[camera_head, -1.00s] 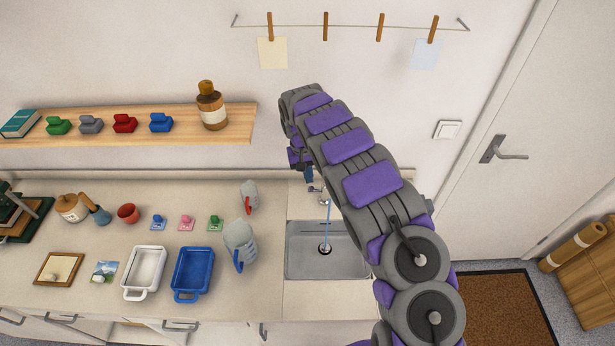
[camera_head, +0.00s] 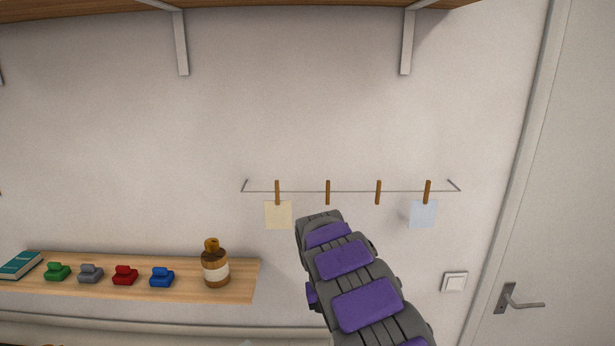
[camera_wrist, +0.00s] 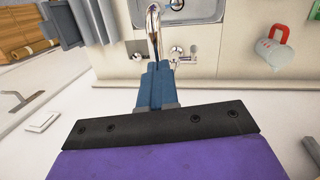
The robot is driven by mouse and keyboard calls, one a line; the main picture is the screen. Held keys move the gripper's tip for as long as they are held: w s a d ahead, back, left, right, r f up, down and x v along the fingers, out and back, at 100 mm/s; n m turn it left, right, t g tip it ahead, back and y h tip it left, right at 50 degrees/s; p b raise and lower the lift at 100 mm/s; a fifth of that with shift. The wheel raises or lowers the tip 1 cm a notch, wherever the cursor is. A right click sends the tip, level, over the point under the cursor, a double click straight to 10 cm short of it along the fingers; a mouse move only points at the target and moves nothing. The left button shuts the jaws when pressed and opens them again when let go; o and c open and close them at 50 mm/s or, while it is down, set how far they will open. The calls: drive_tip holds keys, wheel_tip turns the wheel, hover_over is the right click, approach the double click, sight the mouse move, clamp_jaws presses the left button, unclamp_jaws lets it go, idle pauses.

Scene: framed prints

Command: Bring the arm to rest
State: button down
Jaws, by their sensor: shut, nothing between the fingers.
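My arm (camera_head: 350,275) rises from the bottom of the head view in front of the wall, right of the small shelf. Its gripper does not show clearly there; the arm hides it. In the wrist view my gripper (camera_wrist: 156,75) shows as blue fingers pressed together, shut and empty. The chrome tap (camera_wrist: 153,25) appears just beyond the fingertips; I cannot tell the gap between them. The sink (camera_wrist: 208,15) lies behind the tap.
A wire line with clothespins (camera_head: 328,192) holds a yellow note (camera_head: 278,215) and a blue note (camera_head: 423,214). A shelf (camera_head: 235,285) bears a brown bottle (camera_head: 215,267). A door handle (camera_head: 520,303) is at right.

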drive_tip(key=s+d+r+m+b, duration=0.1)
drive_tip(key=s+d+r+b, duration=0.2)
drive_tip(key=s, duration=0.7)
drive_tip(key=s+d+r+m+b, duration=0.1)
drive_tip(key=s+d+r, duration=0.4)
drive_tip(key=s, duration=0.4)
drive_tip(key=s+f+y+b, duration=0.1)
drive_tip(key=s+f, duration=0.2)
drive_tip(key=s, duration=0.9)
drive_tip(key=s+f+n+y+b, duration=0.1)
drive_tip(key=s+f, duration=0.3)
drive_tip(key=s, duration=0.8)
drive_tip(key=shift+s+a+g+b, duration=0.2)
drive_tip(key=shift+g+b, duration=0.2)
drive_tip(key=shift+b, duration=0.4)
